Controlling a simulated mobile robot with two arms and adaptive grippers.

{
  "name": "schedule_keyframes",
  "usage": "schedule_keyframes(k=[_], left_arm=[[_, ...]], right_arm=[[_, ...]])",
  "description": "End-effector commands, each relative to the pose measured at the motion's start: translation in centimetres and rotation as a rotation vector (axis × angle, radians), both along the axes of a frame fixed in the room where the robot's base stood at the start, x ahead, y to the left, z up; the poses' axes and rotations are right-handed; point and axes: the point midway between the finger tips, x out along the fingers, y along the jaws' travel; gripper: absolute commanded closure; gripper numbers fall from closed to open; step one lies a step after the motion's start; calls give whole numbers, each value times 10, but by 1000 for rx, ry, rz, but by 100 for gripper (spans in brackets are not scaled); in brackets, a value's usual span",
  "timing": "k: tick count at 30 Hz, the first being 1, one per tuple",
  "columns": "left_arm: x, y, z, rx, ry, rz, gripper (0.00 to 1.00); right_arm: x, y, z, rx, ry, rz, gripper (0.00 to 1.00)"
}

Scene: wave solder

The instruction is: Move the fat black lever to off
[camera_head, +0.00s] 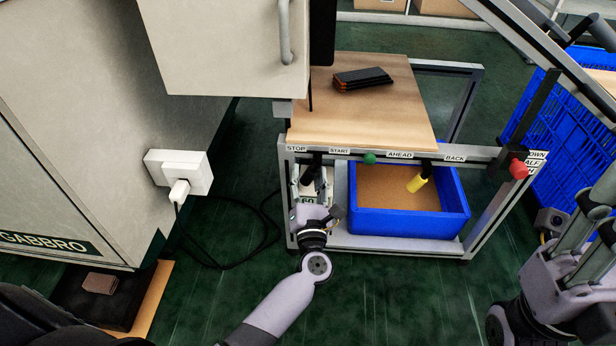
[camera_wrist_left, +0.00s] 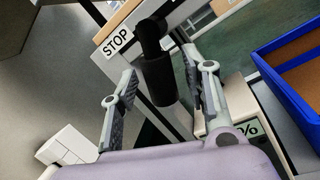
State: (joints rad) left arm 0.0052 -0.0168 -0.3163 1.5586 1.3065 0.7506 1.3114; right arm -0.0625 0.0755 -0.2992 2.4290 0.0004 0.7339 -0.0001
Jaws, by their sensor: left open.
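The fat black lever (camera_head: 311,172) hangs below the front edge of the bench, between the STOP label (camera_head: 296,148) and the START label (camera_head: 339,151). In the left wrist view the lever (camera_wrist_left: 158,80) stands between the two fingers of my left gripper (camera_wrist_left: 160,66), with a gap visible on either side. The gripper is open. In the head view my left gripper (camera_head: 314,194) reaches up at the lever from below, and its fingers are partly hard to make out. My right gripper (camera_head: 588,222) is at the right edge, away from the lever; its jaw opening is unclear.
A yellow-tipped lever (camera_head: 418,181), a green knob (camera_head: 370,158) and a red knob (camera_head: 519,168) are along the same rail. A blue bin (camera_head: 408,222) stands below. A white plug box (camera_head: 180,170) is on the machine at left, its cable on the floor.

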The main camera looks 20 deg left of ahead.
Motion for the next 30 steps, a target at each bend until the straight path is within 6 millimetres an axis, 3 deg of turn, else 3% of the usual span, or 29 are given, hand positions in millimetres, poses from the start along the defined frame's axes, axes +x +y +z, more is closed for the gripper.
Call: schedule_keyframes(k=[18, 30], left_arm=[[-97, -43, -19, 0, 2, 0, 57], [-107, -47, -20, 0, 1, 0, 57]], right_arm=[[0, 0, 0, 2, 0, 0, 60], [0, 0, 0, 3, -1, 0, 60]])
